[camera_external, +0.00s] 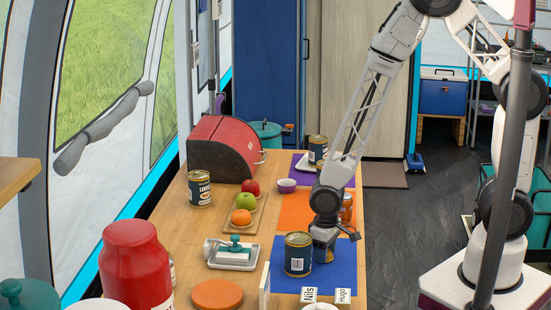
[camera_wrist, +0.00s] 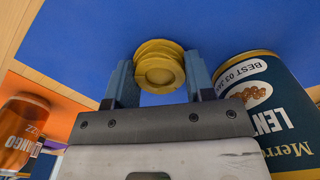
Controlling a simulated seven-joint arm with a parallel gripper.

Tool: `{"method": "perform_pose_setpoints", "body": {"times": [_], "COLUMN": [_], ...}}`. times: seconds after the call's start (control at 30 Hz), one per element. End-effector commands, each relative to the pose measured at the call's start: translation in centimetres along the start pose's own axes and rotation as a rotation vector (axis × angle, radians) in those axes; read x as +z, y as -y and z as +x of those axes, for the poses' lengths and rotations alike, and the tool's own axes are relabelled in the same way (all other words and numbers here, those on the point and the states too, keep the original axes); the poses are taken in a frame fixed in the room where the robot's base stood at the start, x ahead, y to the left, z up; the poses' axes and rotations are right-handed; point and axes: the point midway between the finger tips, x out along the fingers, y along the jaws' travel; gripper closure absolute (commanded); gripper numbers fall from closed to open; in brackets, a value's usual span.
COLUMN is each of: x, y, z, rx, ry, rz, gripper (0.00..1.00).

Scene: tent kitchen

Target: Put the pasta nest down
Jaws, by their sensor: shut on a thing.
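The pasta nest (camera_wrist: 160,68) is a round yellow coil in the wrist view. My gripper (camera_wrist: 163,85) is shut on it, with one blue-grey finger on each side. The nest is over the blue mat (camera_wrist: 90,45); I cannot tell whether it touches the mat. In the external view my gripper (camera_external: 323,257) points down over the blue mat (camera_external: 343,280), and the nest cannot be made out there.
A dark lentil can (camera_wrist: 260,110) stands close to the right of my gripper in the wrist view; a can (camera_external: 298,254) stands left of it in the external view. An orange mango can (camera_wrist: 22,125) is farther off. Name cards (camera_external: 310,294) stand at the front.

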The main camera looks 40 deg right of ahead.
Motion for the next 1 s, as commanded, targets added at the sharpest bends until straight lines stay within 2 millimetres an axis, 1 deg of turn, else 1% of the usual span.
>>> {"method": "perform_pose_setpoints", "body": {"times": [0.03, 0.1, 0.2, 0.47, 0.67, 0.87, 1.0], "x": [0.0, 0.0, 0.0, 0.0, 0.0, 0.0, 0.0], "y": [0.0, 0.0, 0.0, 0.0, 0.0, 0.0, 0.0], "z": [0.1, 0.1, 0.1, 0.0, -0.5, -1.8, -3.4], "rx": [0.000, 0.000, 0.000, 0.000, 0.000, 0.000, -0.001], "ry": [0.000, 0.000, 0.000, 0.000, -0.001, -0.001, -0.002], "rz": [0.000, 0.000, 0.000, 0.000, 0.000, 0.000, 0.000], "gripper": [0.49, 0.39, 0.25, 0.25, 0.25, 0.25, 0.25]}}
